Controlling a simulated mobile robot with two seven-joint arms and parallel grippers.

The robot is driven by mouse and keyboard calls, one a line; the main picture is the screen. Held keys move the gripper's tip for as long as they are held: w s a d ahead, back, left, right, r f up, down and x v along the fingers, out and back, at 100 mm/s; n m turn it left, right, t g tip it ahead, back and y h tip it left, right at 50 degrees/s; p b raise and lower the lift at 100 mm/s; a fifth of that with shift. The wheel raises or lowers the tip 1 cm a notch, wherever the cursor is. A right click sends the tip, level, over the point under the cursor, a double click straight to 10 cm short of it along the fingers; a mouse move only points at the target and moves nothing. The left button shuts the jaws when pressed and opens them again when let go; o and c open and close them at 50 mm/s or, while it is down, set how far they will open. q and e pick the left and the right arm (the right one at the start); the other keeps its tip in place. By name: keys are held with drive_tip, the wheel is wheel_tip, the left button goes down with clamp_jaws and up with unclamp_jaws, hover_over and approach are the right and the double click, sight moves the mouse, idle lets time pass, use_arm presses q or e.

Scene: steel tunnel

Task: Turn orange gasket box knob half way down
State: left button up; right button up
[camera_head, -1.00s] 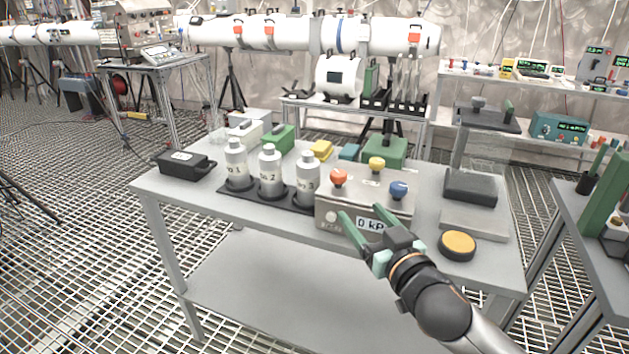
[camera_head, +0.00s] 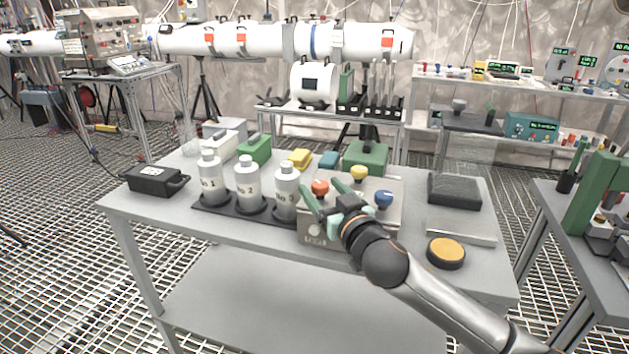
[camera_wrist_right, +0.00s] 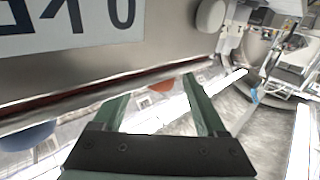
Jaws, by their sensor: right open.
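The orange knob (camera_head: 319,187) sits on the top left of the metal gasket box (camera_head: 313,230), beside a yellow knob (camera_head: 359,172) and a blue knob (camera_head: 384,198). My right gripper (camera_head: 319,184) is open, its green fingers appearing on either side of the orange knob in the head view. The box's display (camera_wrist_right: 70,25) shows in the wrist view. My left gripper is not in view.
Labelled white bottles (camera_head: 247,185) stand in a black rack close left of the box. A yellow-topped round button (camera_head: 446,252) and a black block (camera_head: 454,190) are on the right of the table. A green block (camera_head: 367,160) stands behind the box.

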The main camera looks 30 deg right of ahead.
drive_tip(key=shift+w+d, duration=0.15)
drive_tip(key=shift+w, duration=0.9)
drive_tip(key=shift+w+d, duration=0.15)
drive_tip(key=shift+w, duration=0.85)
drive_tip(key=shift+c, duration=0.2)
clamp_jaws()
